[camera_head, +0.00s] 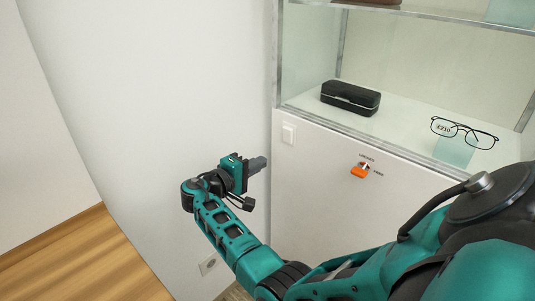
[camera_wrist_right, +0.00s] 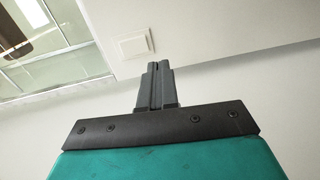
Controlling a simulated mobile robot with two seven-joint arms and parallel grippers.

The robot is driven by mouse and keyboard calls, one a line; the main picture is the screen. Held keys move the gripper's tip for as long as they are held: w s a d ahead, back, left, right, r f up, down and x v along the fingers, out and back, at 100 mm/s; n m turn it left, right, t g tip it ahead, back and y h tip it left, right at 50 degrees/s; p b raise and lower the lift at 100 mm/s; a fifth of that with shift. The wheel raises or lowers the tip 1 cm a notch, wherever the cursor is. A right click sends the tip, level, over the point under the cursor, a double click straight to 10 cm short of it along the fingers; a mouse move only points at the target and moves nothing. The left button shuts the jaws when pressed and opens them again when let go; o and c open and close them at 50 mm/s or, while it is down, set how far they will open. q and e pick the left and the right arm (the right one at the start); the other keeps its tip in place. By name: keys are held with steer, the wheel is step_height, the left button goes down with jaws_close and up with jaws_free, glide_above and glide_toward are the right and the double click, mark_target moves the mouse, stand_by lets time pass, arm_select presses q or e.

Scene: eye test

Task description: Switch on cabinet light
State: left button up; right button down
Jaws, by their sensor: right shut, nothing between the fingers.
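A white square switch (camera_head: 289,133) is on the white front panel of the cabinet (camera_head: 315,200), near its left edge and below the glass case. It also shows in the right wrist view (camera_wrist_right: 137,45), just past the fingertips and slightly left of them. My right gripper (camera_head: 261,162) is shut and empty. In the head view its fingers point right, and it appears below and left of the switch. In the right wrist view the closed fingers (camera_wrist_right: 158,68) show a gap to the switch. My left gripper is not in view.
An orange device (camera_head: 361,171) with small labels is on the same panel. The glass case holds a black case (camera_head: 350,98) and glasses (camera_head: 464,132) with a price tag. A white wall (camera_head: 150,100) stands at left, with a socket (camera_head: 208,264) low down.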

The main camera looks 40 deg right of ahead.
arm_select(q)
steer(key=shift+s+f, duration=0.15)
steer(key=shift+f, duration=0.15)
arm_select(e)
steer(key=shift+s+a+f, duration=0.1)
steer(key=shift+a+f, duration=0.05)
steer(key=shift+a, duration=1.05)
steer(key=shift+s+a+f, duration=0.1)
steer(key=shift+a+f, duration=0.05)
steer(key=shift+a, duration=1)
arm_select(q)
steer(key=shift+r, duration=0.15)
